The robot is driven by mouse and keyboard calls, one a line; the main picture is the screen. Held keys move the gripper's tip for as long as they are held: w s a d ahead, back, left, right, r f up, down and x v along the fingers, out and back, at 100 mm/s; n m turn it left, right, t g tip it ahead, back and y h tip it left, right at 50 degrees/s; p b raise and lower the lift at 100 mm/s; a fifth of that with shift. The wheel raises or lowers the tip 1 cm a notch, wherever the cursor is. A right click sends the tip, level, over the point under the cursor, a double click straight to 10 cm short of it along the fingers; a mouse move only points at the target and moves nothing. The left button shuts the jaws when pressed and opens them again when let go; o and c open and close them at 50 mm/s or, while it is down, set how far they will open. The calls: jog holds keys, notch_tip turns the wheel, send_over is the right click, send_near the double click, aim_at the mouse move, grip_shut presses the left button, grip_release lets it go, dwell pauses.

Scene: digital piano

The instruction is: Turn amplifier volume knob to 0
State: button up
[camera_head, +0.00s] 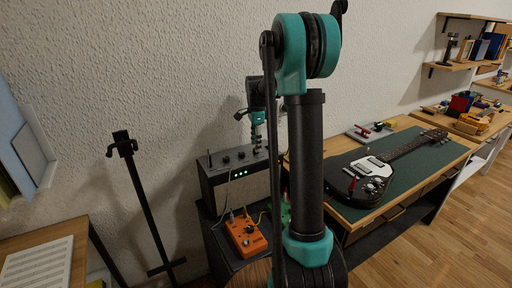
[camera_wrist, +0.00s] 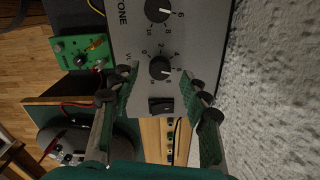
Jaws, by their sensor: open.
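The amplifier (camera_head: 236,184) is a dark box with a light grey top panel and small lit lights on its front. In the wrist view its panel (camera_wrist: 200,30) shows the black volume knob (camera_wrist: 160,68) with a ring of numbers. The knob's white mark points right and slightly down; I cannot tell which number it meets. My gripper (camera_wrist: 160,78) is open, with one finger on each side of the volume knob and visible gaps between. In the head view my gripper (camera_head: 257,132) is over the amplifier's top, partly hidden by my arm.
The tone knob (camera_wrist: 158,10) and a black switch (camera_wrist: 161,106) flank the volume knob. An orange pedal (camera_head: 245,237) and a green pedal (camera_wrist: 82,52) lie near the amplifier. The wall (camera_wrist: 280,90) is close on the right in the wrist view. A guitar (camera_head: 372,180) lies on the workbench.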

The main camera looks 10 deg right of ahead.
jog(key=shift+f, duration=1)
grip_shut()
